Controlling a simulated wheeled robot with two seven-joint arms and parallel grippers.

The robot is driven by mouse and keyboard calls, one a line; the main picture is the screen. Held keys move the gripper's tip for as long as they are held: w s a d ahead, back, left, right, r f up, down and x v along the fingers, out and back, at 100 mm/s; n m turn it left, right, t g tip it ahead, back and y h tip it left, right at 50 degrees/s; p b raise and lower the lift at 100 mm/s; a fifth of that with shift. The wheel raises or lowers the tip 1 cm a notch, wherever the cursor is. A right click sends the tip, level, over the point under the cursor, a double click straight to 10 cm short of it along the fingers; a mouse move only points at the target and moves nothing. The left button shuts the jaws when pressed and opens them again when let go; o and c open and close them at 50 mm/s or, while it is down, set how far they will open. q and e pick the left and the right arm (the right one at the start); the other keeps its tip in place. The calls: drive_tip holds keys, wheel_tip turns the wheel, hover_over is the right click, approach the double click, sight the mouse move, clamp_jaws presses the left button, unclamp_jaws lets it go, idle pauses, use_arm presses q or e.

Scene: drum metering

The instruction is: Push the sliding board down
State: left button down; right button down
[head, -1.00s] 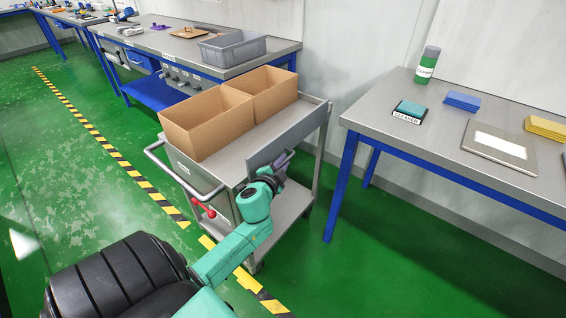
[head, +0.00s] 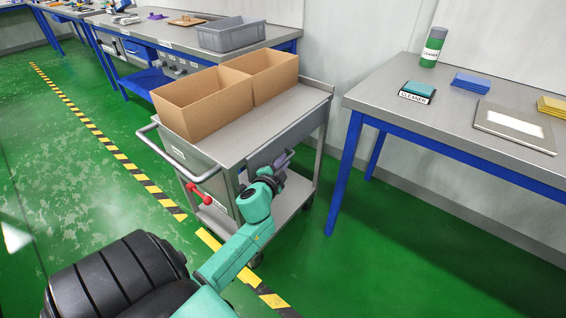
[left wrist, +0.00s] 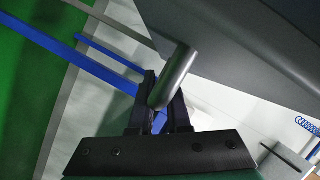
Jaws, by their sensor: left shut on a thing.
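The grey sliding board (head: 290,141) is on the right side of the cart (head: 310,101), with its upper edge about level with the cart's top. Its large grey face also shows in the left wrist view (left wrist: 245,42). My left gripper (head: 283,161) is at the board's outer face. In the left wrist view, the left gripper (left wrist: 161,98) is shut on a rounded grey handle (left wrist: 176,74) that sticks out from the board. My fingers partly hide the handle. My right gripper is not in view.
Two open cardboard boxes (head: 203,105) stand on the cart. A red lever (head: 199,192) is at its front below the push bar.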

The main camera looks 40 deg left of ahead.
use_arm(q)
drive_tip(key=shift+s+f, duration=0.1)
drive_tip(key=shift+f, duration=0.25)
drive_tip(key=c, duration=0.9)
unclamp_jaws()
drive_tip(key=shift+r, duration=0.1)
drive_tip(key=v, duration=1.4)
drive_tip(key=shift+s, duration=0.2)
